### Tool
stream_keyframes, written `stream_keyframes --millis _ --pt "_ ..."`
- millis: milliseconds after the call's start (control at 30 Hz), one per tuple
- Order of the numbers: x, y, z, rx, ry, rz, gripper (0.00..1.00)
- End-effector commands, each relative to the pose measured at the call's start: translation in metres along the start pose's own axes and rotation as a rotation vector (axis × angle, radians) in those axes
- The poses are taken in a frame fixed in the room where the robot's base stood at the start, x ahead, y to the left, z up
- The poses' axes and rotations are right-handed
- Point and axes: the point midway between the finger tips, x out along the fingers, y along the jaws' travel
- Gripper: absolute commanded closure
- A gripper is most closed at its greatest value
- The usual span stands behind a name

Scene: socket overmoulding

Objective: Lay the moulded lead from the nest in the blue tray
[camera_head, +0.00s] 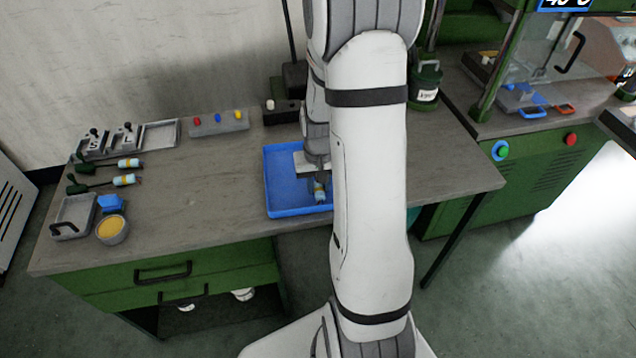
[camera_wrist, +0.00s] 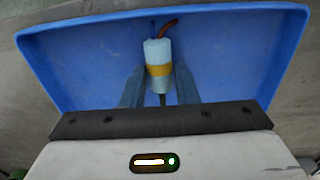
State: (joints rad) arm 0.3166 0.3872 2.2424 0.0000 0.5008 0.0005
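The blue tray (camera_head: 283,208) sits on the bench near its front edge and fills most of the wrist view (camera_wrist: 85,60). The moulded lead (camera_wrist: 158,52) has a pale blue-white cylindrical body with a yellow band, a red-brown wire and a dark wire at its far end. It is inside the tray's outline, and shows small under my gripper in the head view (camera_head: 320,195). My gripper (camera_wrist: 160,72) points down over the tray, its two fingers close against the lead's sides at the band. Whether the lead touches the tray floor is unclear. My arm hides the tray's right side.
A grey strip with coloured buttons (camera_head: 219,123) stands behind. The bench between is clear. A green machine (camera_head: 545,165) stands right.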

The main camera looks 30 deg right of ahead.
Motion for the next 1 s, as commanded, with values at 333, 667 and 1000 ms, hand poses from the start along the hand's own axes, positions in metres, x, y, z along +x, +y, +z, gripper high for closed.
stream_keyframes --millis 333,667,1000 --pt "0.0 0.0 0.0 -0.001 0.0 0.0 0.53" --pt "-0.021 -0.001 -0.001 -0.001 0.004 0.0 0.53" --pt "-0.072 -0.001 -0.001 -0.002 0.003 0.0 0.53"
